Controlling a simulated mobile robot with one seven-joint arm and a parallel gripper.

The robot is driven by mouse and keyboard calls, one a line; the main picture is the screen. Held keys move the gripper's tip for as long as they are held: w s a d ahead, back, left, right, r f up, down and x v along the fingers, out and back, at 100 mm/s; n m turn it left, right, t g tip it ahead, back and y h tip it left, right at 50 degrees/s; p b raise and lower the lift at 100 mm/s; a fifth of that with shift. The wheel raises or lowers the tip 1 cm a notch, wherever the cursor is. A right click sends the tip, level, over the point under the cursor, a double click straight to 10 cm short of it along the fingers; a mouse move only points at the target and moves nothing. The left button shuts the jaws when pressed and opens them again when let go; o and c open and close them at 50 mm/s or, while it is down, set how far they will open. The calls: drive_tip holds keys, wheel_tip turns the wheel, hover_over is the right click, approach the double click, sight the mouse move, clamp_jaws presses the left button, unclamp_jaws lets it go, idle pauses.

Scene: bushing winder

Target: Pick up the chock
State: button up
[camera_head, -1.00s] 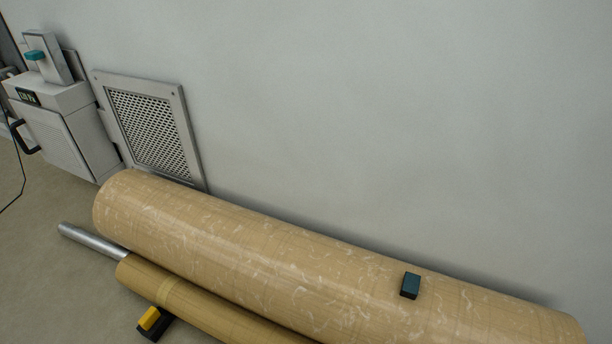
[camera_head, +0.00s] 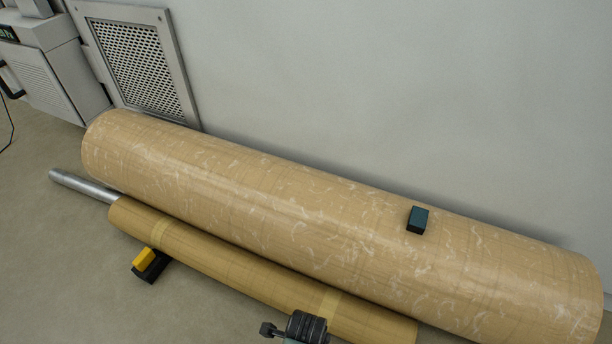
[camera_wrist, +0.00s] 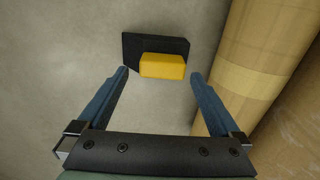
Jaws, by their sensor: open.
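The chock is a black block with a yellow part on it, on the floor beside the thin brown roll. It shows in the head view (camera_head: 147,262), and in the wrist view its yellow part (camera_wrist: 162,66) is at the upper middle. My gripper (camera_wrist: 160,77) is open in the wrist view, with its two blue fingers apart. The fingertips appear at either side of the yellow part. I cannot tell how far above it they are. In the head view my gripper's fingers do not show.
The thin brown roll (camera_head: 240,265) with a metal core (camera_head: 85,187) lies close to the right of the chock. A large roll (camera_head: 320,215) lies behind it with a dark teal block (camera_head: 417,219) on top. A grille (camera_head: 135,65) is at the wall. Floor left of the chock is clear.

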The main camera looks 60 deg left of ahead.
drive_tip(key=f+b, duration=0.5)
drive_tip(key=shift+w, duration=0.2)
clamp_jaws()
idle(0.4)
